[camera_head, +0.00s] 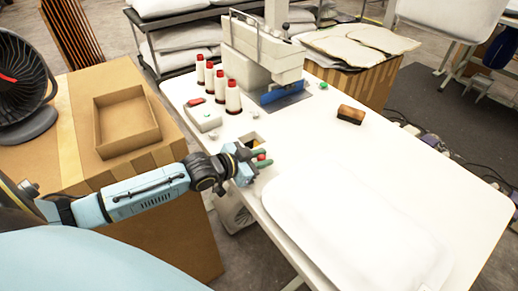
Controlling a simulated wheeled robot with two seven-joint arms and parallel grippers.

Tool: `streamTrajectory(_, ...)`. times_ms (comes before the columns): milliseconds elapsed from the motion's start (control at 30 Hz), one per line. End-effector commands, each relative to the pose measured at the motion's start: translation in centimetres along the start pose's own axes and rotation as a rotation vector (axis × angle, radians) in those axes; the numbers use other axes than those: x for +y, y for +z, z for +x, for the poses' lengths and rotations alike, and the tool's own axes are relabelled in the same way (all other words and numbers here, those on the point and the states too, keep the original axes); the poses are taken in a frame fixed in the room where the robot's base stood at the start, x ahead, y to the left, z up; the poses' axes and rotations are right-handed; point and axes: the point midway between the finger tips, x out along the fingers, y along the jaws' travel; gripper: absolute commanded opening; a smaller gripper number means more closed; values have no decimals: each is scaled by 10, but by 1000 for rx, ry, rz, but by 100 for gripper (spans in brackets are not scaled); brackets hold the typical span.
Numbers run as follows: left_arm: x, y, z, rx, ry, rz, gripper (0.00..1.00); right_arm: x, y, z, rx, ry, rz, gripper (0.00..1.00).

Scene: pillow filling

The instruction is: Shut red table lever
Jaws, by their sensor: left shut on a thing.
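The white sewing table (330,140) fills the middle of the head view. My left gripper (262,156) is at the table's left edge, beside a small square opening in the top (249,139). Its dark green fingers are shut on the red table lever (261,157), whose red knob shows between them. The rest of the lever is hidden by the gripper. My right gripper is out of view.
A white pillow (350,225) lies at the table's front. A sewing machine (262,50), several white thread spools (232,97) and a brown brush (351,114) are farther back. A cardboard box (125,120) and black fan (25,85) stand at left.

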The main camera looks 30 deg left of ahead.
Motion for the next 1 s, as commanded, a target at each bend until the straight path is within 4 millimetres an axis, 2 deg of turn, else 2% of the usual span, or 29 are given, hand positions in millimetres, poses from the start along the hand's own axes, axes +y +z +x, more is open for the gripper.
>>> streamTrajectory(33,0,-8,0,6,-19,-15,0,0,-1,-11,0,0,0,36)
streamTrajectory(233,1,-8,2,-8,-86,-40,0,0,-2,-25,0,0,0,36)
streamTrajectory(700,1,-5,4,-19,-113,-44,0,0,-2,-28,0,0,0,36)
streamTrajectory(733,1,-5,4,-19,-113,-44,26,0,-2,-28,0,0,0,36)
streamTrajectory(867,1,-4,4,-21,-112,-45,42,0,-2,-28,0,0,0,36)
streamTrajectory(1000,2,-3,4,-23,-111,-45,42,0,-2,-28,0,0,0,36)
